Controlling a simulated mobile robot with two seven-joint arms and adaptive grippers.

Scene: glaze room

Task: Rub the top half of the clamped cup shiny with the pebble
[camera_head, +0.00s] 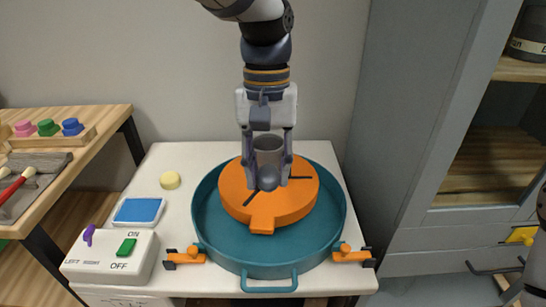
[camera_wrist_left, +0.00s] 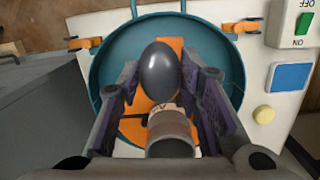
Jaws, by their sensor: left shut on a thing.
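My left gripper (camera_head: 268,182) comes down from above over the turntable. It is shut on the smooth dark grey pebble (camera_wrist_left: 160,70), which also shows in the head view (camera_head: 268,178). The grey cup (camera_head: 268,153) stands upright over the orange wheel head (camera_head: 235,190), with a finger on either side of it in the picture. In the left wrist view the cup (camera_wrist_left: 171,135) is close below the pebble and has a pale marked patch. I cannot tell whether pebble and cup touch. Dark parts at the right edge may be my right gripper (camera_head: 512,283); its jaws are unclear.
A teal basin (camera_head: 208,235) surrounds the wheel head, with orange clamps (camera_head: 190,257) at its front. On the white table's left are a switch box (camera_head: 110,257), a blue pad (camera_head: 138,211) and a yellow round sponge (camera_head: 170,180). A grey cabinet (camera_head: 400,120) stands right.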

